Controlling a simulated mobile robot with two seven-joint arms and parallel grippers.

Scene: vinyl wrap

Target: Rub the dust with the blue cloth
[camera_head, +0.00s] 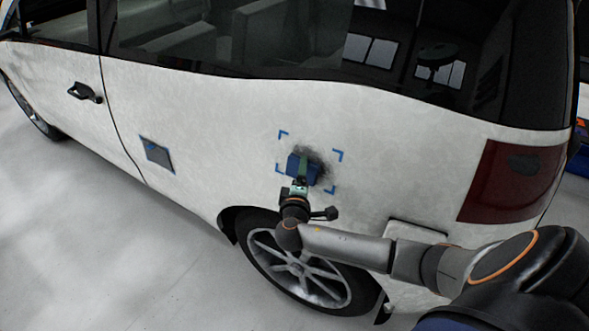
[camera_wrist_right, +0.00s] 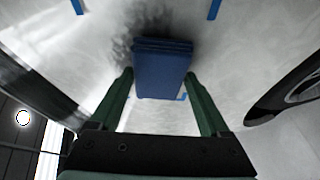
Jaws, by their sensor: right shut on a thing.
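The blue cloth (camera_head: 302,168) is a folded block held at the white car's side panel, above the rear wheel. It also shows in the right wrist view (camera_wrist_right: 162,72), between the green fingers. My right gripper (camera_head: 301,178) is shut on it; its fingers (camera_wrist_right: 160,80) flank the cloth on both sides. The dark dust patch (camera_head: 322,165) lies on the panel around and right of the cloth, inside blue corner marks. In the right wrist view the dust (camera_wrist_right: 148,28) spreads above and left of the cloth. The cloth hides part of the dust. I cannot tell whether it touches the panel.
The white car (camera_head: 400,140) fills most of the view. A dark square with a blue edge (camera_head: 156,152) is on the panel to the left. The rear wheel (camera_head: 297,268) is below my right gripper, and the red tail light (camera_head: 512,180) is at the right. Pale floor (camera_head: 100,240) is clear at lower left.

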